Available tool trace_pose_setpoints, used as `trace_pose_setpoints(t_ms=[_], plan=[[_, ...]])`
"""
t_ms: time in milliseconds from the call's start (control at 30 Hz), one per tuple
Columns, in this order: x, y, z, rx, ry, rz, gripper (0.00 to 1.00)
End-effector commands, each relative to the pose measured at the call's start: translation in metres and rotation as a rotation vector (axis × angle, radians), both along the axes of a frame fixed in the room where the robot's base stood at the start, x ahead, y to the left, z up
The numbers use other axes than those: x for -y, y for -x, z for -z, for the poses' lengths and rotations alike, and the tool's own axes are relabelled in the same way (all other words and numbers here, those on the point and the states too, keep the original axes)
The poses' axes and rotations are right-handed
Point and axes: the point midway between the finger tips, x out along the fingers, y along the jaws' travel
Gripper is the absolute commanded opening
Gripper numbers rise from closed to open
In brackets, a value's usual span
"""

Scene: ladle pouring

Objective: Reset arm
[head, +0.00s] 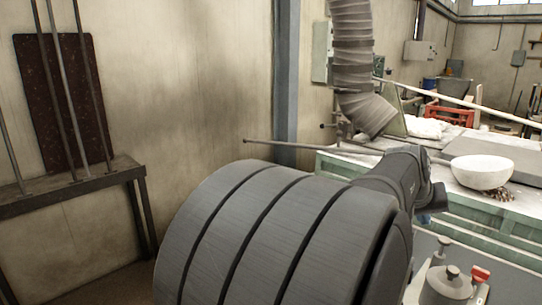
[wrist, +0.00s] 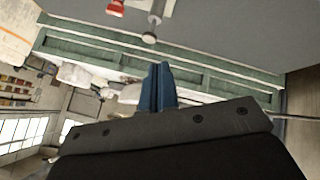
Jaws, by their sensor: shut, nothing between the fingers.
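My gripper (wrist: 158,68) shows in the wrist view as two blue fingers pressed together, with nothing between them. It is apart from any object, with a green-framed bench and a grey surface behind it. In the head view my dark arm fills the lower middle and reaches to the right; the fingers cannot be made out there. No ladle can be made out in either view.
A white bowl (head: 480,172) sits on the green-framed bench (head: 490,215) at right. A pale fixture (head: 447,284) with a red-topped handle (head: 480,273) stands at bottom right. A ribbed duct (head: 353,60) hangs above the bench. A metal stand (head: 75,182) is at left.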

Motion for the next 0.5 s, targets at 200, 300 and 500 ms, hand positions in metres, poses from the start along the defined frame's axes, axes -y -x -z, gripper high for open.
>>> trace_pose_setpoints(t_ms=[200, 300, 500], plan=[[-0.033, 0.022, 0.006, 0.012, -0.037, -0.005, 0.00], [-0.047, 0.032, 0.010, 0.016, -0.054, -0.007, 0.00], [-0.074, 0.053, 0.020, 0.022, -0.088, -0.009, 0.00]])
